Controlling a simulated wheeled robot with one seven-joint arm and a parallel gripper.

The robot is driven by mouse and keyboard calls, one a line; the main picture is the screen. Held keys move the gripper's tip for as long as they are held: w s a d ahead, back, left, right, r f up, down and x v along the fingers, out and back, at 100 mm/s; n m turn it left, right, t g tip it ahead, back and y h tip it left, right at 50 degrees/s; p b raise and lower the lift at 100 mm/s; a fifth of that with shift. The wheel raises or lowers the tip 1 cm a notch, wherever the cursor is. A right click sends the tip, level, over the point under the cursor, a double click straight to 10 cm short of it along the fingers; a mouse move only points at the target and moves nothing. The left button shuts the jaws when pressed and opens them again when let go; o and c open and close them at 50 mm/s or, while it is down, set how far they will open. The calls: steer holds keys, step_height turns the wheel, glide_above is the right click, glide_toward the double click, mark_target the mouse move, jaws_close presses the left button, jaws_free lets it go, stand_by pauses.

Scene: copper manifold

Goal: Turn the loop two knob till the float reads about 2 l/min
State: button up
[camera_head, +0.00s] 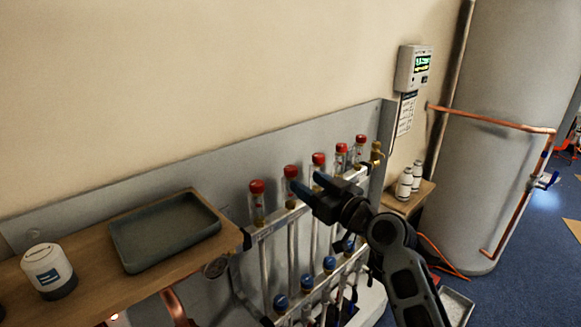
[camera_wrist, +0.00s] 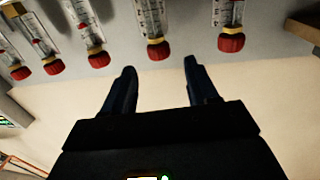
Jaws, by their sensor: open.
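A row of clear flow gauges with red caps stands along the upper rail of the manifold (camera_head: 270,229). The leftmost red cap (camera_head: 257,187) and the second red cap (camera_head: 291,171) show left of my gripper (camera_head: 306,183). In the wrist view, which is upside down, the second cap (camera_wrist: 158,49) lies ahead of and between my open, empty fingers (camera_wrist: 160,68), apart from them. The leftmost gauge (camera_wrist: 230,14) is to the right there. Scales show on the tubes, but the float readings and loop numbers are too small to read. Blue knobs (camera_head: 280,301) sit on the lower rail.
A wooden shelf (camera_head: 95,265) at left carries a grey tray (camera_head: 135,265) and a white tub (camera_head: 47,268). A wall controller (camera_head: 414,68) hangs at right, above white bottles (camera_head: 404,183). A grey tank (camera_head: 495,70) with copper pipes stands far right. The wall above the gauges is clear.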

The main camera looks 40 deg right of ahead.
mark_target(295, 172)
steer(key=shift+w+d+r, duration=0.15)
steer(key=shift+w+r, duration=0.1)
steer(key=shift+w, duration=0.05)
steer(key=w, duration=0.2)
steer(key=w+p, duration=0.1)
steer(key=w, duration=0.2)
steer(key=w+d+p, duration=0.1)
steer(key=w, duration=0.1)
steer(key=shift+w+f, duration=0.1)
steer(key=shift+w, duration=0.05)
steer(key=shift+c, duration=0.2)
steer(key=c, duration=0.9)
